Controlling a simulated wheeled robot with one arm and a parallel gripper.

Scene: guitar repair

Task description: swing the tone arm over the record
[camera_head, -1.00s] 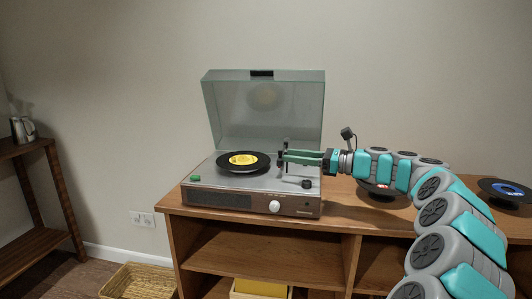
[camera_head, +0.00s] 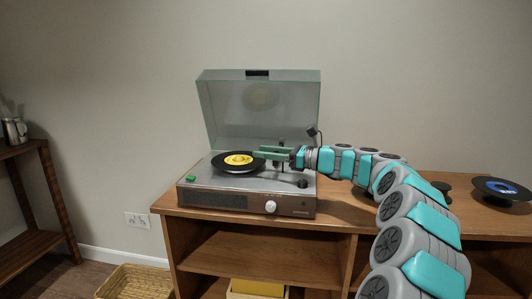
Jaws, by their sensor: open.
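The record player (camera_head: 247,187) stands on the wooden cabinet with its clear lid (camera_head: 258,108) raised. A black record with a yellow label (camera_head: 238,160) lies on its platter. My gripper (camera_head: 257,152) reaches in from the right, level with the deck, its green fingers open and their tips at or above the record's right edge. The tone arm is mostly hidden behind or between my fingers; a dark piece (camera_head: 278,166) shows just below them. I cannot tell whether the fingers touch the tone arm.
Another record with a blue label (camera_head: 500,187) sits on the cabinet top (camera_head: 340,210) at the right. A dark round object (camera_head: 441,187) is partly behind my arm. The raised lid stands close behind my gripper. A wicker basket (camera_head: 140,282) is on the floor at left.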

